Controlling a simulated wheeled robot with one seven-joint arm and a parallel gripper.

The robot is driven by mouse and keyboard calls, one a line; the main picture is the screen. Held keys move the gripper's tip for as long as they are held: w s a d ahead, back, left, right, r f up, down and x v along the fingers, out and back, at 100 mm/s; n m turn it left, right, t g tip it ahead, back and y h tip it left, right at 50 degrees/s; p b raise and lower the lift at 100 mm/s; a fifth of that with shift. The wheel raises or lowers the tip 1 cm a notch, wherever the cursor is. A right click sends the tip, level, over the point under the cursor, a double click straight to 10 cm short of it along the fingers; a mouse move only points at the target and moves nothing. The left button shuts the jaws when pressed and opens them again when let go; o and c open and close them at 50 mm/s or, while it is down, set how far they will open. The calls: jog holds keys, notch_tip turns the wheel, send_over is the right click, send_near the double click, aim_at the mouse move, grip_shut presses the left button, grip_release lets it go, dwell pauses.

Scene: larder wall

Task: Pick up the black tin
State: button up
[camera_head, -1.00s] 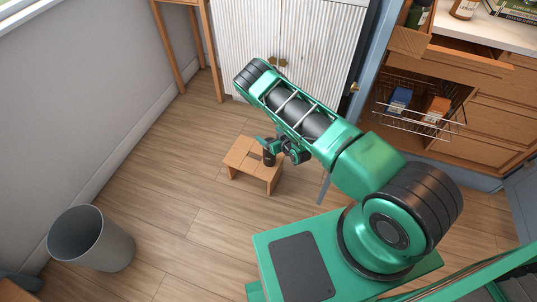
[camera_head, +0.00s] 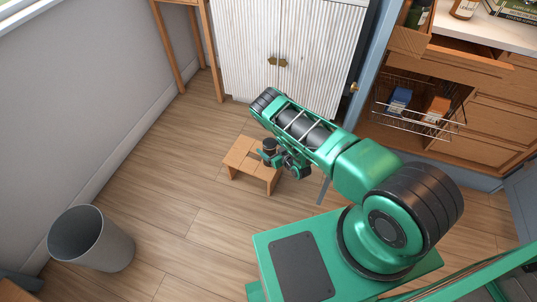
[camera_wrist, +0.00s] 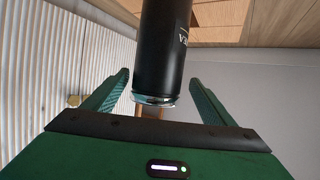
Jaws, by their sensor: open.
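The black tin (camera_head: 269,145) stands on the small wooden stool (camera_head: 240,156) in the head view, its lower part behind a green finger. My gripper (camera_head: 266,157) is low beside the tin, with its jaws open. In the wrist view the tin (camera_wrist: 160,50) fills the upper middle, with a silver rim at its lower end and part of a white label at its right edge. The open fingers (camera_wrist: 158,88) lie to its left and right, with a gap on each side. The tin's far end is cut off by the frame.
A grey bin (camera_head: 92,240) stands at the lower left. A white ribbed cabinet (camera_head: 300,50) is behind the stool. A wire basket (camera_head: 415,108) and open wooden drawer (camera_head: 465,60) stick out at the right. The floor left of the stool is clear.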

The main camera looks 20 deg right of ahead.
jog(key=shift+d+x, duration=0.15)
jog(key=shift+x, duration=1.1)
jog(key=shift+d+x, duration=0.15)
jog(key=shift+x, duration=1.1)
jog(key=shift+w+r, duration=0.1)
jog(key=shift+w, duration=0.05)
jog(key=c, duration=1.4)
